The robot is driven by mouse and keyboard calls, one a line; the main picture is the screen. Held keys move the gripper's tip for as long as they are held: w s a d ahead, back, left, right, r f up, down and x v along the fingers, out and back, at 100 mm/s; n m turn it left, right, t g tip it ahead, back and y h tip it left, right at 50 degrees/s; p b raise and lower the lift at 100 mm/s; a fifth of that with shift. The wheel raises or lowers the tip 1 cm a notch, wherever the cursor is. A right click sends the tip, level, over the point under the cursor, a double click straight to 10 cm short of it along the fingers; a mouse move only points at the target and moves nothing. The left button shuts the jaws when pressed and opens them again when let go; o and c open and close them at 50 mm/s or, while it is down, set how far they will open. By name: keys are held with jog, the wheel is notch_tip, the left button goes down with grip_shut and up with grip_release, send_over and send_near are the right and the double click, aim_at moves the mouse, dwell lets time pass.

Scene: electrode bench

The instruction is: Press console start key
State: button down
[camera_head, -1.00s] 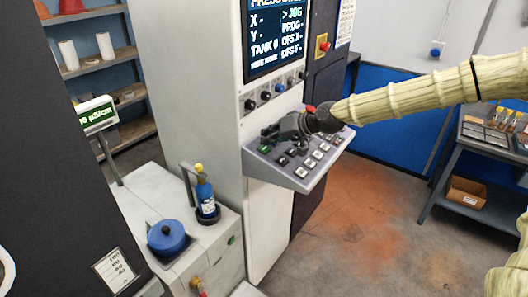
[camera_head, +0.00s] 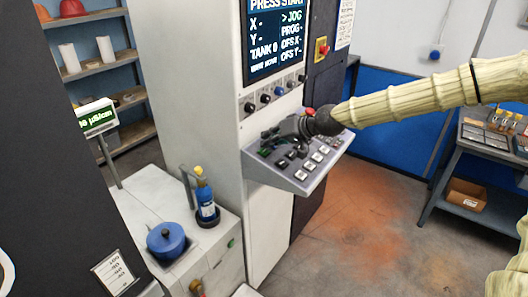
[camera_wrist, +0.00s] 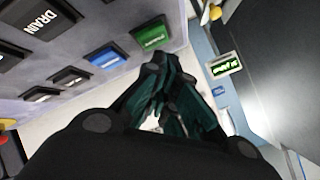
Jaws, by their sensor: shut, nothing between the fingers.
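The console key panel (camera_head: 298,180) slopes out from the grey machine cabinet, below a screen (camera_head: 272,40) reading "PRESS START". A green key (camera_head: 264,152) sits at the panel's left end; it also shows in the wrist view (camera_wrist: 153,38), beside a blue key (camera_wrist: 106,56). Its lettering is too blurred to read. My gripper (camera_head: 280,132) is over the left, back part of the panel and hides some keys. In the wrist view my gripper (camera_wrist: 165,82) is shut and empty, its dark fingertips just below the green key. I cannot tell whether they touch the panel.
A row of knobs (camera_head: 265,98) lies above the panel, and a red-and-yellow switch (camera_head: 322,47) on the cabinet. A bench with a blue pot (camera_head: 167,240) and a blue bottle (camera_head: 205,198) stands at the left. The floor right of the console is clear.

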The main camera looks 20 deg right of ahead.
jog(key=shift+f, duration=0.2)
jog(key=shift+w+a+f+b, duration=0.1)
jog(key=shift+f+b, duration=0.15)
jog(key=shift+b, duration=0.05)
jog(key=shift+f+b, duration=0.3)
jog(key=shift+f, duration=0.05)
dwell(1.0)
jog(key=shift+r, duration=0.15)
jog(key=shift+r+p, duration=0.5)
jog(key=shift+r, duration=0.15)
jog(key=shift+r, duration=0.1)
jog(key=r+p, duration=0.2)
jog(key=r, duration=0.1)
jog(key=s+r+p, duration=0.1)
jog(key=shift+d+r, duration=0.35)
dwell(0.3)
jog(key=shift+a, duration=0.1)
dwell(0.4)
